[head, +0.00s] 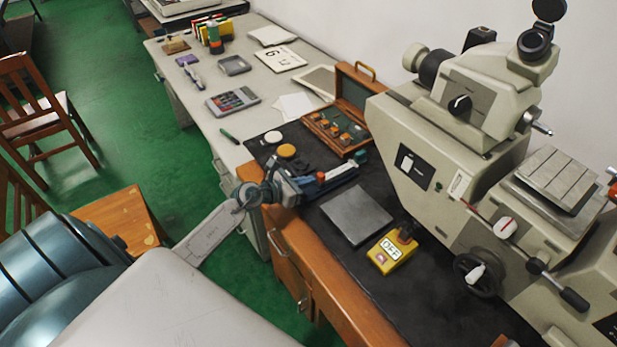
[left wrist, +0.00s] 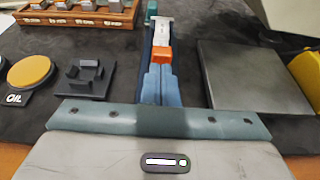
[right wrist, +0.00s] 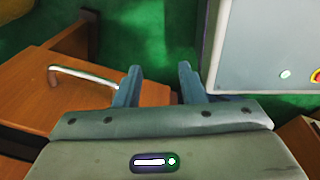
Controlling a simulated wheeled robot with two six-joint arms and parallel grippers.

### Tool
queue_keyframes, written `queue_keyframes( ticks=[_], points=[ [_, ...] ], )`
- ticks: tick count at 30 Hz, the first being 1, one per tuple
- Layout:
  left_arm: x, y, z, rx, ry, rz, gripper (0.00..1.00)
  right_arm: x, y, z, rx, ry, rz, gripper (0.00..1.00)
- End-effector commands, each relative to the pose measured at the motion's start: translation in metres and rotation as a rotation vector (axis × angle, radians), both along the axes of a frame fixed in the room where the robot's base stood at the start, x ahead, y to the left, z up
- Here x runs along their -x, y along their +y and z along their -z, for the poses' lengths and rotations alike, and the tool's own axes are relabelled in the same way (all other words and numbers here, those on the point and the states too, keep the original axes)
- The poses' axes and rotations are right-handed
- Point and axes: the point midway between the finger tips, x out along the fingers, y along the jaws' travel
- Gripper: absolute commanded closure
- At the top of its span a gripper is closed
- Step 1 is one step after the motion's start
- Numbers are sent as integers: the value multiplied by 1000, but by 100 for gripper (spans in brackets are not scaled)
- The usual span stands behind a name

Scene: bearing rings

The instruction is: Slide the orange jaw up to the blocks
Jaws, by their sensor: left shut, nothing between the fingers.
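The orange jaw (head: 320,176) sits on a narrow dark blue holder (head: 342,174) on the black mat. In the left wrist view the orange jaw (left wrist: 160,57) is just past my fingertips, with a pale silver piece (left wrist: 162,29) beyond it. I cannot tell whether the silver piece is the blocks, or whether the jaw touches it. My left gripper (head: 305,185) is shut and empty, low over the near end of the holder. It also shows in the left wrist view (left wrist: 158,70); contact with the jaw is unclear. My right gripper (right wrist: 157,72) is open and empty, over the floor.
A wooden case (head: 336,140) stands behind the holder. A yellow disc (left wrist: 31,71) and a black slotted stand (left wrist: 85,78) lie left. A grey plate (head: 356,214) and yellow OFF box (head: 391,251) lie right. A large machine (head: 455,130) fills the bench's right side.

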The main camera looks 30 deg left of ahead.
Motion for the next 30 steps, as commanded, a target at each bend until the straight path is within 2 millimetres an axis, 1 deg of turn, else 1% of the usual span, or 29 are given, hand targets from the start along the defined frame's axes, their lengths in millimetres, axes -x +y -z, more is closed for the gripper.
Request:
queue_keyframes(
  ticks=[4,14,20,30],
  points=[
    [-6,-3,0,1,0,1,100,0,0,-3,0,0,0,64],
    [-7,-3,0,1,0,1,100,0,0,-3,0,0,0,64],
    [-19,-8,0,0,-1,0,100,-1,0,-3,0,-1,0,64],
    [-20,-7,-2,1,-6,0,100,1,1,-1,-1,0,0,64]
  ],
)
